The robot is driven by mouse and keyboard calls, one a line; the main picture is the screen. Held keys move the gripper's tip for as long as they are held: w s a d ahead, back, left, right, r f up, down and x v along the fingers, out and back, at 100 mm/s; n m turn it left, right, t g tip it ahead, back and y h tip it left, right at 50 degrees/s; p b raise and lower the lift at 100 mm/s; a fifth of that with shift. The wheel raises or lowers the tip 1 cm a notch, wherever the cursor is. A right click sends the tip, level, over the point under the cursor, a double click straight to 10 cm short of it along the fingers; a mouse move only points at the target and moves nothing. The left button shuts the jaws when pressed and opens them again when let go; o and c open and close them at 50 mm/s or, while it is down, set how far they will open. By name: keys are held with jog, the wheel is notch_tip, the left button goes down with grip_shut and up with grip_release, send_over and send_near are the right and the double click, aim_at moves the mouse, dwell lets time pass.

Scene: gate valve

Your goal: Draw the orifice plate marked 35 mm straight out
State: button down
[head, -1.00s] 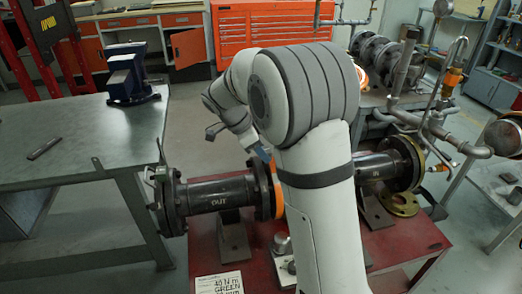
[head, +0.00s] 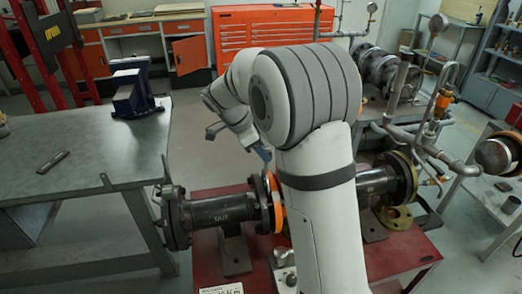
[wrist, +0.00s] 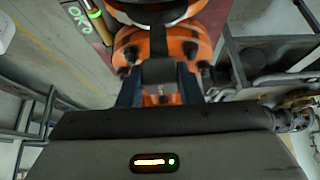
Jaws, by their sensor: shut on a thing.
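The dark pipe run (head: 220,213) marked OUT lies across the red bench, with an orange flange ring (head: 279,205) near my arm. My gripper (head: 262,154) is just above this flange joint in the head view. In the wrist view, my gripper (wrist: 160,92) is shut on a grey tab (wrist: 158,72) between its two dark fingers. I take the tab to be the orifice plate's handle. Beyond it are the orange flanges (wrist: 190,44) with dark bolts and a dark band between them. The plate's disc and any 35 mm marking cannot be made out. My arm hides part of the pipe.
The red bench (head: 405,250) carries the pipe on dark supports (head: 236,252). A white card (head: 222,290) is cut off at the lower edge. A grey table (head: 75,175) with a blue vise (head: 133,95) stands left. Grey piping (head: 440,150) stands right.

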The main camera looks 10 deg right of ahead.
notch_tip(320, 180, up, 6)
jog(key=p, duration=0.5)
jog(key=shift+w+a+r+p, duration=0.15)
jog(key=shift+r+p, duration=0.7)
jog(key=shift+r, duration=0.2)
jog(key=shift+s+d+r, duration=0.1)
jog(key=shift+s+d, duration=0.1)
jog(key=shift+d, duration=0.05)
jog(key=shift+w+a+f, duration=0.1)
jog(key=shift+a+f, duration=0.05)
jog(key=shift+f, duration=0.05)
